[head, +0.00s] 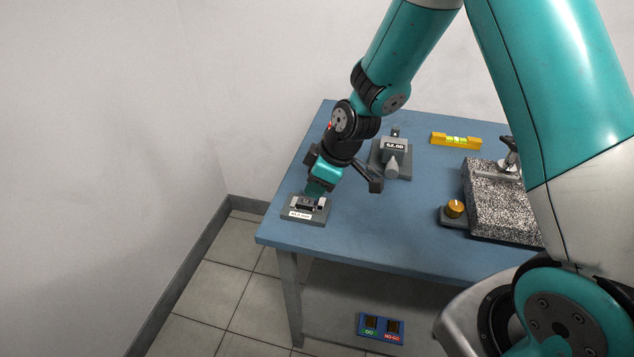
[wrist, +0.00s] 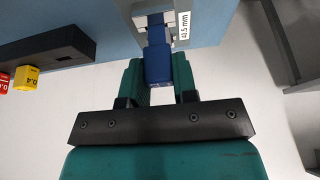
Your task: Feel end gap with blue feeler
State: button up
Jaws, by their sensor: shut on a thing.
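My gripper (wrist: 158,78) is shut on the blue feeler (wrist: 157,62), whose block sits between the two teal fingers in the wrist view. The feeler points away from my gripper, toward a grey fixture (wrist: 139,9) with a white label reading about 0.5 mm (wrist: 184,27). In the head view my gripper (head: 314,188) is low over the fixture's base (head: 316,219) at the table's near left corner. The feeler's far end overlaps the fixture. I cannot tell whether its tip is inside the gap or only above it.
A dark rack (wrist: 45,55) holds a yellow feeler (wrist: 26,78) marked 0.4 and a red one (wrist: 3,82). On the blue table (head: 350,232) are a gauge reading 62.00 (head: 395,146), a yellow level (head: 456,141) and a speckled block (head: 495,205). The table edge is close.

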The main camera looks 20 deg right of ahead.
jog(key=shift+f+b, duration=0.45)
jog(key=shift+f, duration=0.2)
dwell(1.0)
dwell(0.9)
jog(key=shift+r+p, duration=1.9)
jog(key=shift+r, duration=0.65)
jog(key=shift+w, duration=0.1)
